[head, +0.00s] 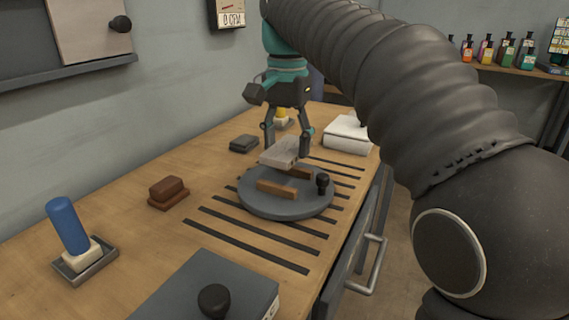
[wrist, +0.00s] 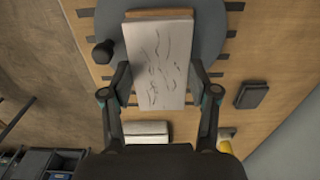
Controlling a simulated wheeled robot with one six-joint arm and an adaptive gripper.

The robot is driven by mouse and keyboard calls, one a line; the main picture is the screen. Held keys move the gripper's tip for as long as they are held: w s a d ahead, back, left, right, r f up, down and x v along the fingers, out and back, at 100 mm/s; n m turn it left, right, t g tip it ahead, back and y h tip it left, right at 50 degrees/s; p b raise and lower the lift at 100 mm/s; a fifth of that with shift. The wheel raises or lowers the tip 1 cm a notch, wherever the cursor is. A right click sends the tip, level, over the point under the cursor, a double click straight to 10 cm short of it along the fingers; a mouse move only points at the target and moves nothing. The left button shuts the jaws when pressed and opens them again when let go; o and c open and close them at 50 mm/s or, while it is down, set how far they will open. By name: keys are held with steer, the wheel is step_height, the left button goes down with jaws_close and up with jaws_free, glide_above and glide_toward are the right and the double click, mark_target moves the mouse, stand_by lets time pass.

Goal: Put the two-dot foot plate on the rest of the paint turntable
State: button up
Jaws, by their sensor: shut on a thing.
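My gripper (head: 287,139) is shut on a pale grey, scuffed flat plate (head: 279,153), gripping it by its two long edges. In the wrist view the plate (wrist: 160,62) lies between both fingers; no dots can be made out. The paint turntable (head: 257,203) is a round grey disc on the bench with a small black knob (head: 322,183) near its edge. Its rest is two wooden bars, a near one (head: 276,189) and a far one (head: 297,172). The plate is over the far part of the disc; whether it touches the bars I cannot tell.
Dark slots (head: 246,243) run across the bench around the turntable. A brown block (head: 168,190), a dark block (head: 244,143), a blue-handled tool (head: 68,226) in a tray and a white box (head: 348,134) stand around. A grey lidded box (head: 185,291) is in front.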

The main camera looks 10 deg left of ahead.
mark_target(286, 148)
steer(key=shift+s+a+f, duration=0.1)
steer(key=shift+f, duration=0.25)
step_height(286, 148, down, 4)
steer(key=shift+r+b, duration=0.2)
steer(key=shift+b, duration=0.95)
steer(key=shift+r, duration=0.1)
steer(key=o, duration=1.5)
steer(key=shift+o, duration=0.2)
